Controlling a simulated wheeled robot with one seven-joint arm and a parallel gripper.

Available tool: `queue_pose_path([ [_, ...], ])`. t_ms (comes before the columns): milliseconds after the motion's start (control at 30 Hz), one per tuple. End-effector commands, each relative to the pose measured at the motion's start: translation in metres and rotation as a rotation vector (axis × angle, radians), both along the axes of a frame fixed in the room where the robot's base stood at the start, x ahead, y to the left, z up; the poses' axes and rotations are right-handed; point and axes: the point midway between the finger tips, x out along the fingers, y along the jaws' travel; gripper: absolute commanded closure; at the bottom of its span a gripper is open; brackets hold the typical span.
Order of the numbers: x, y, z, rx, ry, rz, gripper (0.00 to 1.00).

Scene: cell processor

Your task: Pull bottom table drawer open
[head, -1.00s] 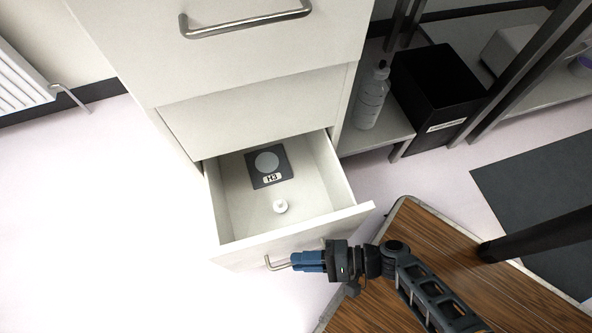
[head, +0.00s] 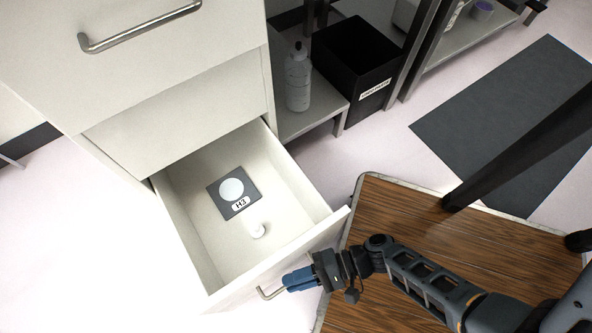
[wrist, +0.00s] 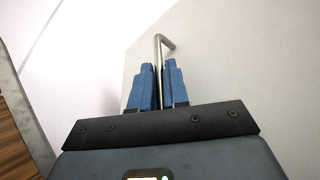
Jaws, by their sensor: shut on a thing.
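The bottom drawer (head: 207,247) of the white cabinet is pulled out, with its open inside facing up in the head view. Its bar handle (head: 267,293) is on the front face. My gripper (head: 287,284) has its blue fingers shut on the handle. In the wrist view the metal handle (wrist: 163,42) runs between the two blue fingers (wrist: 159,88). Part of the handle is hidden by the fingers.
A bottle (head: 298,78) and a black bin (head: 345,85) stand right of the cabinet. A wooden surface (head: 400,215) is close to the drawer's right side.

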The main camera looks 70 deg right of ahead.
Motion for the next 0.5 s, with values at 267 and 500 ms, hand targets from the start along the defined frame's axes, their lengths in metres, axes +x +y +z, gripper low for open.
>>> queue_pose_path([
  [267, -0.0001, -0.0005, -0.0005, -0.001, 0.001, 0.000, 0.64],
  [500, -0.0006, -0.0007, 0.0000, -0.001, 0.001, 0.000, 0.64],
])
